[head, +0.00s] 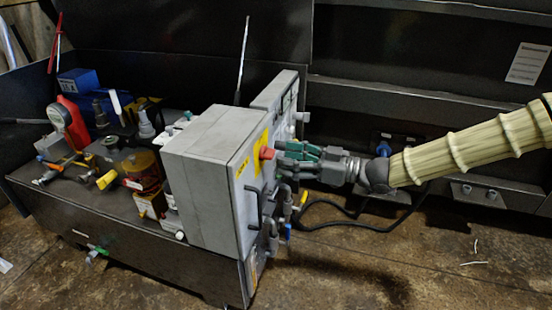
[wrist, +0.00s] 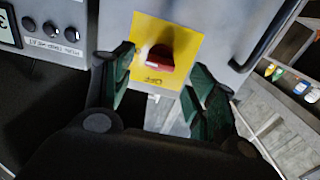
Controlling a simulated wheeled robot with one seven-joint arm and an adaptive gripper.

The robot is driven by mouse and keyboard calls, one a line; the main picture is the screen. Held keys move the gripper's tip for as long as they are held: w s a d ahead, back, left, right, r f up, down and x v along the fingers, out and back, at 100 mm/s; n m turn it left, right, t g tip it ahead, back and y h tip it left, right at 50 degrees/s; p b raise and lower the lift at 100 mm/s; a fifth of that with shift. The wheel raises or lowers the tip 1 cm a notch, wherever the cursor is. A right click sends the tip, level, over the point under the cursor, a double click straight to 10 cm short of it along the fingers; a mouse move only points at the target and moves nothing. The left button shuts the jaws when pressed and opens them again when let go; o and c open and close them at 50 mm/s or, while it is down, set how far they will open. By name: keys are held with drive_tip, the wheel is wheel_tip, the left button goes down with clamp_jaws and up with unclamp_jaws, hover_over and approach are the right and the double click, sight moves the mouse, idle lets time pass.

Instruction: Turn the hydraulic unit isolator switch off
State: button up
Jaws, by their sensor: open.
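The isolator switch is a red knob (head: 266,153) on a yellow plate, on the side of a grey box (head: 205,165). In the wrist view the red knob (wrist: 160,58) sits mid-plate, its long side roughly across the picture. My gripper (head: 284,158) is beside that face of the box. In the wrist view my gripper (wrist: 160,62) is open, with one green finger on each side of the knob. Gaps show between fingers and knob; contact is not visible.
A second grey panel (head: 272,95) with black knobs (wrist: 52,30) stands beside the box. Small valves (head: 290,205) and a black hose (head: 340,218) are below my gripper. A dark handle (wrist: 268,38) is right of the plate. Crowded equipment lies left of the box.

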sight(274, 155)
drive_tip(key=shift+b+x, duration=0.35)
drive_tip(key=shift+x, duration=1.7)
drive_tip(key=c, duration=1)
